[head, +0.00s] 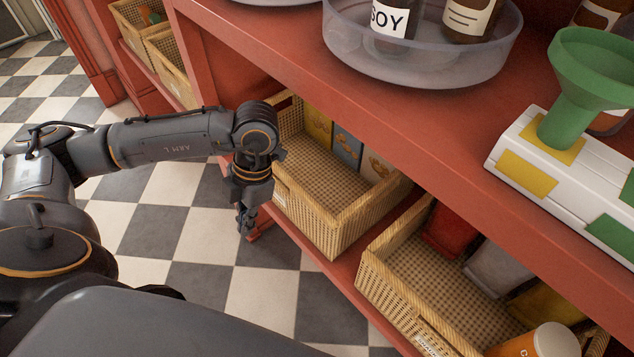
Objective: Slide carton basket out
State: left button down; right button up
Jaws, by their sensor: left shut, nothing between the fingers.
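The carton basket (352,222) is a woven tan basket on the lower red shelf. Several cartons stand along its far side, including a yellow one (318,127) and a blue one (347,147). Much of its floor is bare. A small pale label shows on its front wall. My left gripper (244,222) points down just outside the front wall, near its left part. It is shut and empty. The gripper and wrist hide part of the wall; I cannot tell whether they touch it. My right gripper is not in view.
A second basket (372,282) with red, grey and yellow packages stands to the right. The upper shelf (420,120) overhangs, bearing a clear tub (420,62) of bottles and a green funnel (590,75). The checkered floor (160,230) is open in front.

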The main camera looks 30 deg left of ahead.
pick_arm(q)
jog(key=w+d, duration=0.2)
jog(key=w, duration=0.2)
jog(key=p, duration=0.2)
send_over(292, 191)
jog(key=s+d, duration=0.2)
jog(key=s, duration=0.2)
jog(key=w+d, duration=0.3)
jog(key=w, duration=0.4)
jog(key=p+x, duration=0.1)
jog(key=x, duration=0.4)
jog(key=shift+w+d+f+p, duration=0.1)
jog(key=shift+w+f+p, duration=0.1)
jog(key=shift+p, duration=0.2)
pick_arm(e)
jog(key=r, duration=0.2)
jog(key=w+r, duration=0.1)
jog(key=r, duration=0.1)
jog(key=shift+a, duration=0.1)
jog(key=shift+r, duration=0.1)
